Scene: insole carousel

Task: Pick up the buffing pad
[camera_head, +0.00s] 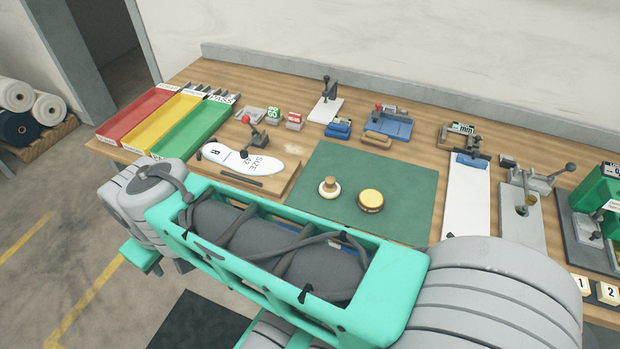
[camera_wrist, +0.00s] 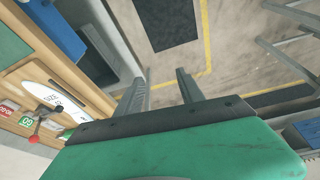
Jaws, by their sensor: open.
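A round pad with a pale base and a wooden knob (camera_head: 329,187), which looks like the buffing pad, sits upright on the green mat (camera_head: 400,225) on the bench. A round yellow-brown tin (camera_head: 371,200) sits just to its right, apart from it. My gripper (camera_wrist: 159,77) is open and empty in the wrist view, its two fingers over the floor beside the bench edge. The pad does not show in the wrist view.
A white insole (camera_head: 243,160) lies on a wooden board left of the mat. Red, yellow and green trays (camera_head: 140,115) stand far left. Clamps, blocks and a blue fixture (camera_head: 385,124) line the back; a white plate (camera_head: 466,200) stands right. The mat around the pad is mostly clear.

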